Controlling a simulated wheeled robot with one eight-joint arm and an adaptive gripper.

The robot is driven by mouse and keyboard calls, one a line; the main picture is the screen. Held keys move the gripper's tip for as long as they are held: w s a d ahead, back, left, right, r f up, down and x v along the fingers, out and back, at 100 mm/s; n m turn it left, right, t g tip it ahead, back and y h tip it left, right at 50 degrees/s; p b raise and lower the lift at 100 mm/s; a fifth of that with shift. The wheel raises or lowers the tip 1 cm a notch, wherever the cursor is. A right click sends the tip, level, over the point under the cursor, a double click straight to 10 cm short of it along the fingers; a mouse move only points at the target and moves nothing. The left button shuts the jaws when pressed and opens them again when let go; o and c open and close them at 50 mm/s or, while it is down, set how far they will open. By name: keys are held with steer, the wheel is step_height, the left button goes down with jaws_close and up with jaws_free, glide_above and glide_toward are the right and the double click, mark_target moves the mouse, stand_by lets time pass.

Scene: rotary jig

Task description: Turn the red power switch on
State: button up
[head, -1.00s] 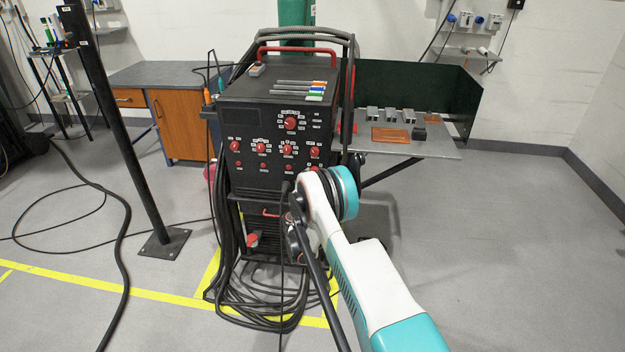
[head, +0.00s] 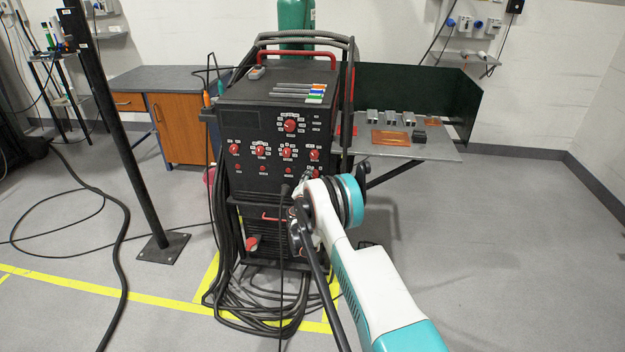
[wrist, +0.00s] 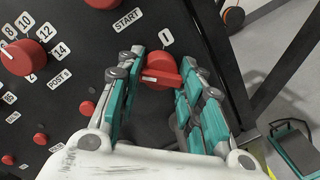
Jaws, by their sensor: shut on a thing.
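The red power switch (wrist: 161,72) is a round red knob with a raised bar, low on the right of the black machine's front panel. A white label "1" is beside it in the wrist view. My gripper (wrist: 161,60) has its teal-padded fingers on either side of the switch and is shut on it. The bar lies nearly sideways between the fingers, tilted slightly. In the head view, my gripper (head: 307,177) is at the panel's lower right, and my arm and fingers largely hide the switch.
The black machine (head: 262,110) has several other red knobs, including a large numbered dial (head: 291,126). A grey side shelf (head: 435,148) holds small metal parts. Cables (head: 250,312) lie coiled at the machine's foot. A black post (head: 120,130) stands left; floor at right is clear.

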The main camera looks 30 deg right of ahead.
steer(key=m, duration=0.4)
steer(key=shift+w+a+r+m+y, duration=0.1)
steer(key=shift+r+m+y, duration=0.05)
steer(key=shift+m+y, duration=0.2)
steer(key=m, duration=0.8)
steer(key=shift+r+m+y, duration=0.15)
steer(key=shift+m+y, duration=0.1)
steer(key=shift+y, duration=0.1)
steer(key=shift+m, duration=1.8)
steer(key=o, duration=1)
